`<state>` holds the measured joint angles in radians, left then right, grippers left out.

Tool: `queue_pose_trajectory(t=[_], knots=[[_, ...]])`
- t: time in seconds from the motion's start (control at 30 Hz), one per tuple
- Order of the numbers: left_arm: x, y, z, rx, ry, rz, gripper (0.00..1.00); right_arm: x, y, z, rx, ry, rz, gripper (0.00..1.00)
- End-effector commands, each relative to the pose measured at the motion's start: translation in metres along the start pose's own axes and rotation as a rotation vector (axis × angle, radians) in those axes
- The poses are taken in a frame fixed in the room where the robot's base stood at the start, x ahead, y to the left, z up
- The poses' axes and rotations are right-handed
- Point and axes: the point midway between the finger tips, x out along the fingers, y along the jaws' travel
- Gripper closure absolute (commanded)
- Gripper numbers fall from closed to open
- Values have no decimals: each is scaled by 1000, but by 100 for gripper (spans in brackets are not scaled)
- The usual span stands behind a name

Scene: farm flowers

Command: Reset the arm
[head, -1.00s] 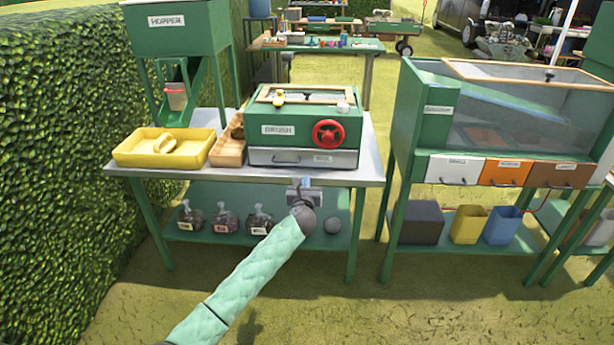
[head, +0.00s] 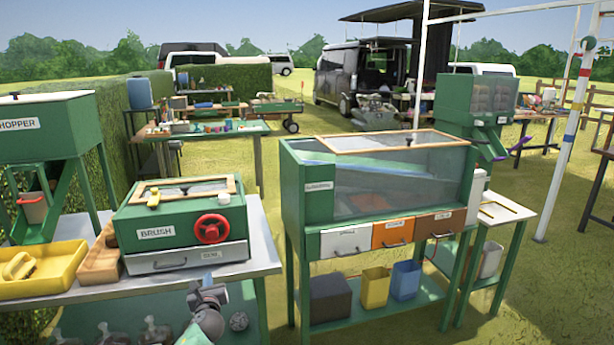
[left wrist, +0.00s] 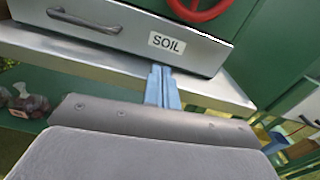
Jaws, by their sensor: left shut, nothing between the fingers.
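My left gripper (head: 208,290) is at the front edge of the metal table, below the brush machine's drawer. In the left wrist view its blue fingers (left wrist: 162,88) are together with nothing between them, pointing at the table edge below the drawer (left wrist: 120,30) labelled SOIL. The drawer is shut. The green BRUSH machine (head: 180,225) with its red wheel (head: 211,229) stands on the table. My right gripper is not in view.
A yellow tray (head: 62,262) and a wooden tray (head: 98,262) lie left of the brush machine. The HOPPER (head: 45,130) stands at far left. A glass-fronted green cabinet (head: 300,215) with white, orange and brown drawers stands to the right. Grass lies between and beyond the tables.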

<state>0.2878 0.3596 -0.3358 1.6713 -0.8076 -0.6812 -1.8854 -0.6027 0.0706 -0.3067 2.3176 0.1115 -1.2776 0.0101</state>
Motion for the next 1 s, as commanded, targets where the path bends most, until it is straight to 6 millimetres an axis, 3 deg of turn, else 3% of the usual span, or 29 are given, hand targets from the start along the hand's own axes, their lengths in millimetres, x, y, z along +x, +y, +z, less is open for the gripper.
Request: queue_pose_trajectory(t=[0.37,0.57,0.87,1.0], knots=[[0,15,-7,-327,26,84,100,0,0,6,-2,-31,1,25],[-9,26,-9,-707,55,195,100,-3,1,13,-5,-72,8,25],[-48,20,20,-1442,77,399,100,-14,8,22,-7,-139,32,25],[-83,5,27,-1762,113,515,100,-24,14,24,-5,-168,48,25]])
